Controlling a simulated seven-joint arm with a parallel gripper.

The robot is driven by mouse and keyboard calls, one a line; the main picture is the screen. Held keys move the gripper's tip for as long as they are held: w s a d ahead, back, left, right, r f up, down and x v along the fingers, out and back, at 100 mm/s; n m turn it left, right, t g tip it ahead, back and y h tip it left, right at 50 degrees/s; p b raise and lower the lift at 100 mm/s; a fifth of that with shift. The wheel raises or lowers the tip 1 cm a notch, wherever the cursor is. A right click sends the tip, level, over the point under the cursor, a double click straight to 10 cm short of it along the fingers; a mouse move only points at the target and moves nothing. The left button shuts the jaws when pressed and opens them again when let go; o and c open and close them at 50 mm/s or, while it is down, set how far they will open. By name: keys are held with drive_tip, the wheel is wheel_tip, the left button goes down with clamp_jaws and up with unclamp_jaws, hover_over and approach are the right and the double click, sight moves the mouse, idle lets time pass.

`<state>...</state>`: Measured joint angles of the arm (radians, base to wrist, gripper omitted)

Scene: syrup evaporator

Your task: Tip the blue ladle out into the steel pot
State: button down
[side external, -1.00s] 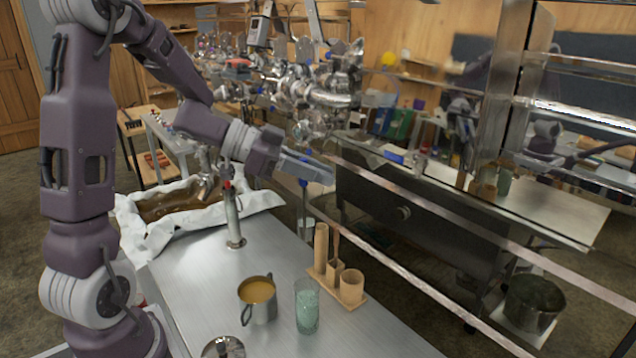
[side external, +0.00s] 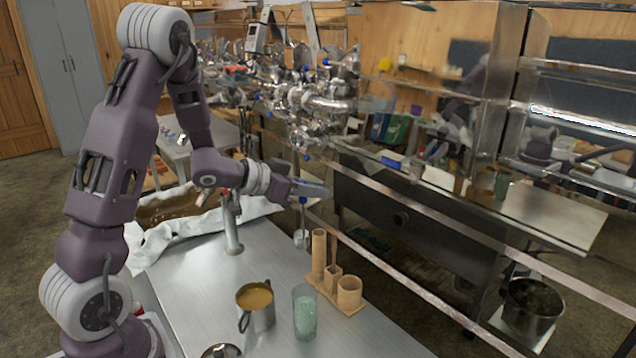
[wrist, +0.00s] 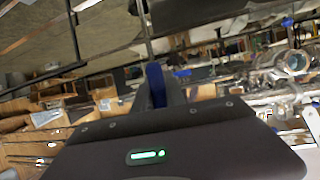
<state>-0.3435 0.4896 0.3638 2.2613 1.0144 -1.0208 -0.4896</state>
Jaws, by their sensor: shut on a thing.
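My gripper (side external: 312,190) is shut on the blue handle of the ladle (side external: 303,201) and holds it above the far right side of the steel table. The ladle hangs about upright, its small bowl (side external: 301,239) low, behind the wooden holder. Its contents cannot be seen. In the wrist view the blue handle (wrist: 156,85) stands between the fingers. A steel pot (side external: 530,308) with dark contents stands low at the far right, well away from the ladle. A smaller steel vessel (side external: 257,319) with a side handle and amber contents stands on the table.
A wooden holder (side external: 351,303) with upright tubes and a glass of pale green stuff (side external: 305,315) stand on the table (side external: 195,290). A metal post (side external: 232,230) rises near its back edge. A long metal rail (side external: 420,277) runs between table and evaporator.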

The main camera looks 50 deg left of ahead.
drive_tip(key=s+a+f+n+y, duration=0.1)
drive_tip(key=a+f+n+y, duration=0.4)
drive_tip(key=a+f, duration=0.15)
drive_tip(key=s+a+n+g+y, duration=0.5)
drive_tip(key=s+a+n+y, duration=0.2)
drive_tip(key=a, duration=0.1)
drive_tip(key=s+d+r+n+g+y, duration=0.1)
drive_tip(key=d+r+n+g, duration=0.25)
drive_tip(key=r, duration=0.35)
drive_tip(key=s+d+r+n+g+y, duration=0.1)
drive_tip(key=d+r+n+g+y, duration=0.1)
drive_tip(key=d+r, duration=0.35)
wheel_tip(320, 180, down, 15)
drive_tip(key=a, duration=0.1)
drive_tip(key=s+a+f+n+t+h, duration=0.2)
drive_tip(key=a+f+h, duration=0.4)
drive_tip(key=f+h, duration=0.1)
drive_tip(key=s+a+f+n+t+h, duration=0.3)
drive_tip(key=a+f+h, duration=0.3)
drive_tip(key=f+h, duration=0.1)
drive_tip(key=shift+s+a+f, duration=0.15)
drive_tip(key=shift+s+f, duration=0.05)
drive_tip(key=shift+f, duration=0.15)
idle(3.0)
